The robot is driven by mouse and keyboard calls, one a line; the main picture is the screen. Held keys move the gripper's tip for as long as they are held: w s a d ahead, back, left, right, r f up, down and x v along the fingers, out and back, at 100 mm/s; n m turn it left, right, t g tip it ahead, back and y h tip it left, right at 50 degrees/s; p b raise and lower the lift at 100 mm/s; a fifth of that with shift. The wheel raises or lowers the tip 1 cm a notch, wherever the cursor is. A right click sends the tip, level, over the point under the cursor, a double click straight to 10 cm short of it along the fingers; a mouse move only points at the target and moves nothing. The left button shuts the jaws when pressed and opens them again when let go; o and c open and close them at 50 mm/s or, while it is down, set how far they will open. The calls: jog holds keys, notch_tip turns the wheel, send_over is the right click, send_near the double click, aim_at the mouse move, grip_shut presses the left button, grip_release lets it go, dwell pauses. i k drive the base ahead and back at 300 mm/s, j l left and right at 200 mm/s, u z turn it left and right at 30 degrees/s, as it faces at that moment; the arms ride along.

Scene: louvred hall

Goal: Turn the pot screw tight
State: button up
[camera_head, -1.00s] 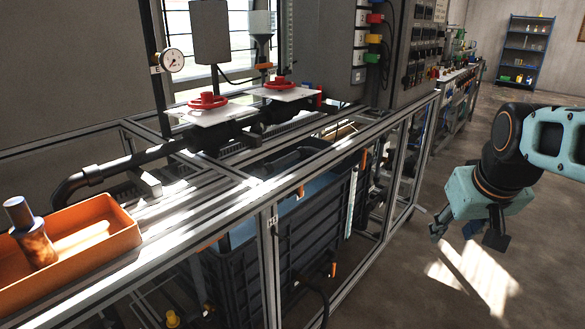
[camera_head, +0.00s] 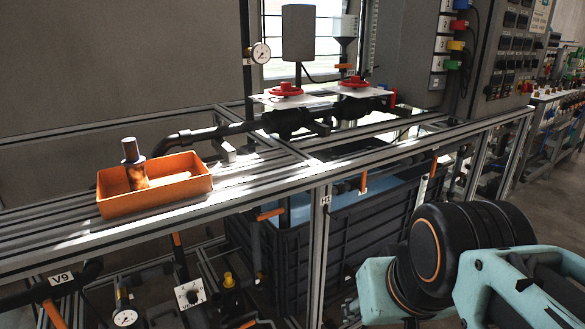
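I cannot tell for sure which thing is the pot screw. A brown, rust-mottled cylinder (camera_head: 137,175) with a narrower grey metal top (camera_head: 130,150) stands upright in an orange tray (camera_head: 185,190) on the frame bench at left. Two red handwheels (camera_head: 286,89) (camera_head: 355,82) sit on white plates farther back. My gripper's teal body (camera_head: 374,284) is at the bottom right, in front of the bench and far from the tray. Its fingers are hidden or cut off by the lower edge, so its opening does not show.
The aluminium frame bench (camera_head: 215,213) runs across the view, with a dark crate (camera_head: 290,265) beneath it. A black pipe (camera_head: 215,133) runs behind the tray. A gauge (camera_head: 261,54) and a grey control cabinet (camera_head: 415,50) stand behind. Open floor lies at right.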

aim_at(235, 299)
jog(key=u, duration=0.7)
jog(key=j+z, duration=0.2)
jog(key=j, duration=0.35)
